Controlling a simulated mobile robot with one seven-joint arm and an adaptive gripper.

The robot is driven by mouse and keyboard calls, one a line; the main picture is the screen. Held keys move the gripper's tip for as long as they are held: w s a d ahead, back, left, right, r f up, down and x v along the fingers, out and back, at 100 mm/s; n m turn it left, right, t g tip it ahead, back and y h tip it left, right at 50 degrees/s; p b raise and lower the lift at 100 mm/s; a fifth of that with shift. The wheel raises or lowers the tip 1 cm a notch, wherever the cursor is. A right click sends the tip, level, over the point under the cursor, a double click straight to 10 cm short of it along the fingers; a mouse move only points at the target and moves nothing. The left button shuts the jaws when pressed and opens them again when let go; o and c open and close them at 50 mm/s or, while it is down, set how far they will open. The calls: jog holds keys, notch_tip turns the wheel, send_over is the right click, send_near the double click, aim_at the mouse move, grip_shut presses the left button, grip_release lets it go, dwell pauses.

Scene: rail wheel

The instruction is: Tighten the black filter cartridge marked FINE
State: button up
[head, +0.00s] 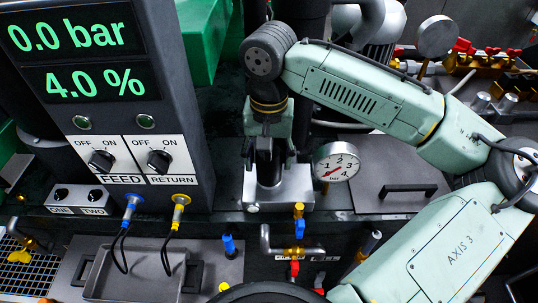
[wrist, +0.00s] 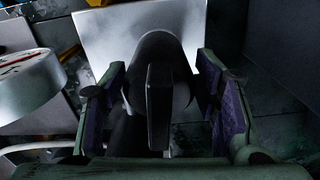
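A black cartridge-like body (wrist: 160,60) stands between the fingers of my gripper (wrist: 162,78) in the wrist view, with a flat upright rib facing the camera. The two purple-padded fingers are spread on either side of it; a gap shows on the right, and contact on the left is unclear. No FINE marking is readable in either view.
A round pressure gauge (head: 337,162) stands close right of my gripper; it also shows at left in the wrist view (wrist: 28,85). The control panel (head: 160,195), with its display reading 0.0 bar and 4.0 %, rises at left. A handled grey plate (head: 375,180) lies at right.

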jog(key=shift+o, duration=1.2)
jog(key=shift+f, duration=0.1)
notch_tip(320, 180, up, 12)
